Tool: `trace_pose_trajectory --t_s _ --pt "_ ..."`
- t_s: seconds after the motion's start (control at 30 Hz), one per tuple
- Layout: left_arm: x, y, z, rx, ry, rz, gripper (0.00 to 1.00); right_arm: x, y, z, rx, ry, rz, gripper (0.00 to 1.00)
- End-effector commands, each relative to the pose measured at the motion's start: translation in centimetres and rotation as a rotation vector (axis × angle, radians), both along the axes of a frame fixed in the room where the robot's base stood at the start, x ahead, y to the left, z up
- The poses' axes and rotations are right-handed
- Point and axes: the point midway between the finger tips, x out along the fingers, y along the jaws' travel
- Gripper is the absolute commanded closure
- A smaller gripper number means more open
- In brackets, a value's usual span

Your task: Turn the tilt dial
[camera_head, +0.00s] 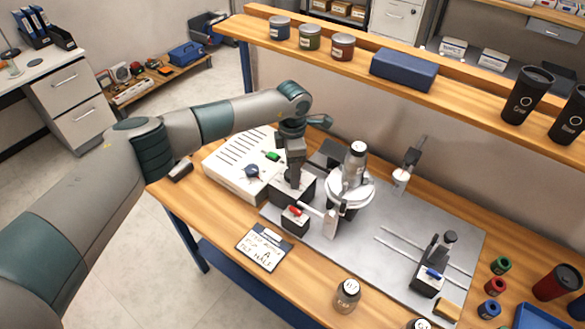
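My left arm reaches in from the left, and its gripper (293,181) points down over a black block (305,196) beside the rotary fixture. The arm and gripper hide part of this block; I cannot tell whether the fingers touch it or are apart. No part is clearly readable as the tilt dial. A white round chuck (361,187) holds an upright grey bottle (355,160) just right of the gripper. My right gripper is out of view.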

Motion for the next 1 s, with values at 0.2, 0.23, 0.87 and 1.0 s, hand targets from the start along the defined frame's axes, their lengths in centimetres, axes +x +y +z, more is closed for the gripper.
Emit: trace_pose_trajectory --t_s 0.2,0.23,0.87,1.0 --pt "0.0 0.0 0.0 0.000 0.000 0.000 0.80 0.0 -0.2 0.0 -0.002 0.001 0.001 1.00" --pt "0.0 0.0 0.0 0.000 0.000 0.000 0.86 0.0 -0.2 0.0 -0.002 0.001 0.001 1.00" --pt "0.1 0.1 -0.3 0.001 -0.002 0.142 0.85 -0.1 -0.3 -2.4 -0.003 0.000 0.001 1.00" --pt "0.1 0.1 -0.5 0.001 -0.002 0.244 0.85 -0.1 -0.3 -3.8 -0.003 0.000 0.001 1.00"
